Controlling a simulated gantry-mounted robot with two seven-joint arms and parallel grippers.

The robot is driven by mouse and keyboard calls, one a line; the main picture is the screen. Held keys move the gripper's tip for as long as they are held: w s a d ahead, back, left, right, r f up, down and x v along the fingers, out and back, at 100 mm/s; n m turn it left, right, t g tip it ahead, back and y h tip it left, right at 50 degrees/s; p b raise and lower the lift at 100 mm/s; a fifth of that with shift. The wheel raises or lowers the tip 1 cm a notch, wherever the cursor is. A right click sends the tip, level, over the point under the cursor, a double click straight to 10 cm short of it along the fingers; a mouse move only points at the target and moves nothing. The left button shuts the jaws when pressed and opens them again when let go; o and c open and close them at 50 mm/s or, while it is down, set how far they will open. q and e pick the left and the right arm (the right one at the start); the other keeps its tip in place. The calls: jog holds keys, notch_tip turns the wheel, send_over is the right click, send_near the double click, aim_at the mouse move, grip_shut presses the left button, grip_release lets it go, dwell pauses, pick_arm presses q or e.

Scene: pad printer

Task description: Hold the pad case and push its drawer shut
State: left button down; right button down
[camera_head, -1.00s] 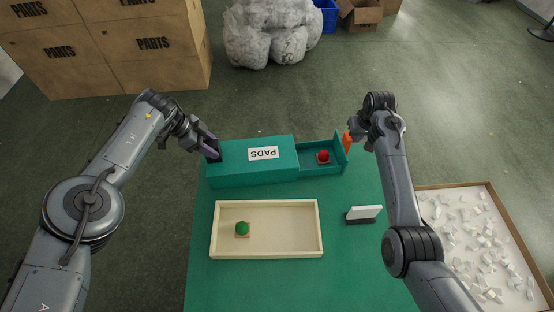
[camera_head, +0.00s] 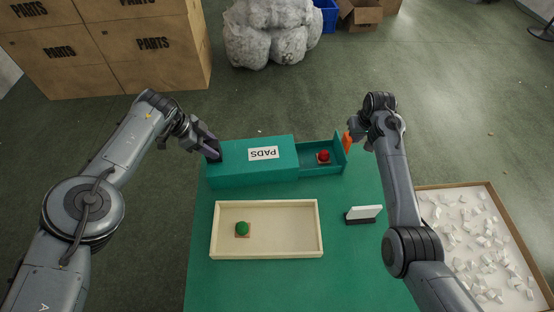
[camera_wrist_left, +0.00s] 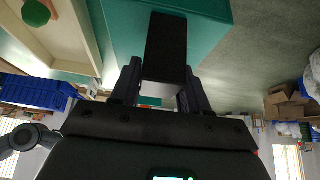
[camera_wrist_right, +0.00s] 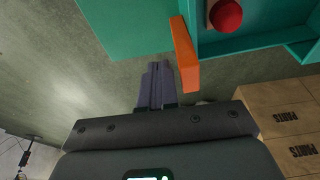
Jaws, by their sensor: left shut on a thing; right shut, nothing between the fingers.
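The green pad case (camera_head: 235,165) with a PADS label (camera_head: 263,153) lies across the far part of the green table. Its drawer (camera_head: 320,168) sticks out to the right and holds a red pad (camera_head: 323,156). An orange handle (camera_head: 347,142) is on the drawer's outer end; it also shows in the right wrist view (camera_wrist_right: 184,52). My left gripper (camera_head: 212,151) is shut on the dark grip at the case's left end, which is between its fingers in the left wrist view (camera_wrist_left: 166,50). My right gripper (camera_wrist_right: 155,82) is shut and empty, close beside the orange handle; contact is unclear.
A wooden tray (camera_head: 268,254) with a green pad (camera_head: 242,228) stands nearer on the table (camera_head: 270,290). A white plate on a black base (camera_head: 362,214) stands right of it. A box of white pieces (camera_head: 490,186) is beyond the table's right edge.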

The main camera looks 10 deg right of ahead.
pick_arm(q)
jog(key=shift+s+a+f, duration=0.1)
jog(key=shift+s+f, duration=0.05)
jog(key=shift+f, duration=0.2)
pick_arm(e)
jog(key=shift+a+f, duration=0.1)
jog(key=shift+a, duration=0.05)
jog(key=a, duration=1.5)
jog(key=shift+s+a, duration=0.15)
jog(key=shift+a, duration=0.25)
dwell(2.2)
jog(key=shift+d, duration=0.65)
jog(key=w+v, duration=0.1)
jog(key=v, duration=0.6)
jog(key=shift+w, duration=0.35)
jog(key=shift+d, duration=0.1)
dwell(0.4)
